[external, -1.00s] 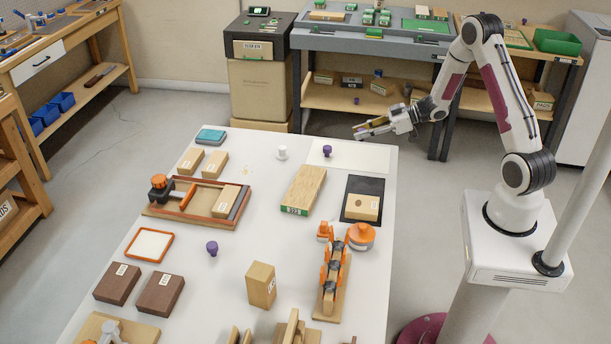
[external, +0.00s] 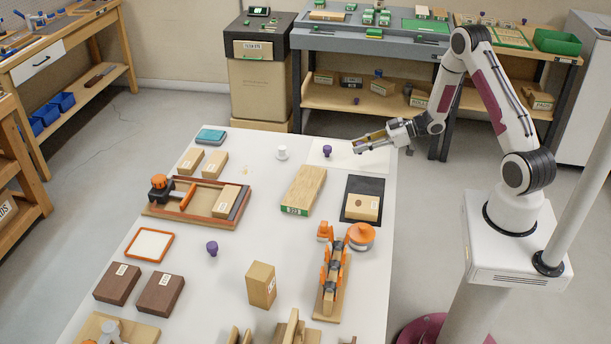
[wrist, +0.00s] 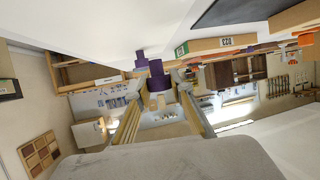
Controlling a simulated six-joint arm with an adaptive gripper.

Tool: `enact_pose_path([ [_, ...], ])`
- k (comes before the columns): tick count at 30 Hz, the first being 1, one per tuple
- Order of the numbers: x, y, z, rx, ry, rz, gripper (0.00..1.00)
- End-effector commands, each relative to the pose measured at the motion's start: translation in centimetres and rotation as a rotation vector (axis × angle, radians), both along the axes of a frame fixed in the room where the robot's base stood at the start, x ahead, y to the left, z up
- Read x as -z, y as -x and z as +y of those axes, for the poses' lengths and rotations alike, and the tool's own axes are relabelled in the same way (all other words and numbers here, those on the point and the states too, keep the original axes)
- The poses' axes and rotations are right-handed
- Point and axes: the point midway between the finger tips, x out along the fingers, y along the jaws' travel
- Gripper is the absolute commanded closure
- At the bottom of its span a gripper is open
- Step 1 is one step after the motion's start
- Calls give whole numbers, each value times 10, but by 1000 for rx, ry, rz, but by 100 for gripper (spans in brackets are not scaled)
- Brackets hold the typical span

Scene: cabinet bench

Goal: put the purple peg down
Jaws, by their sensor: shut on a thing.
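My gripper (external: 360,146) reaches over the far right corner of the white table, to the right of a standing purple peg (external: 327,151) on a pale sheet (external: 345,160). In the wrist view the gripper fingers (wrist: 158,92) are closed around a purple peg (wrist: 157,80). The held peg is hard to make out in the external view. Another purple peg (wrist: 141,60) shows just beyond it in the wrist view, against the table. A further purple peg (external: 212,248) stands alone near the table's middle.
A white peg (external: 282,153) stands left of the sheet. A long wooden block (external: 304,189) and a black mat (external: 370,187) with a wooden block lie nearer. An orange-handled fixture (external: 335,270) stands on the right side. The sheet is bare right of its standing peg.

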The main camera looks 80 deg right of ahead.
Motion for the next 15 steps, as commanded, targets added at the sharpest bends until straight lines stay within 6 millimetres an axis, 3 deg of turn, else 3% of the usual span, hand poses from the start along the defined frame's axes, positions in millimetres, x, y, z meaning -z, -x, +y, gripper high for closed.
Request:
enact_pose_path([
  [5,5,0,0,0,0,0,92],
  [15,34,0,0,1,-2,0,92],
])
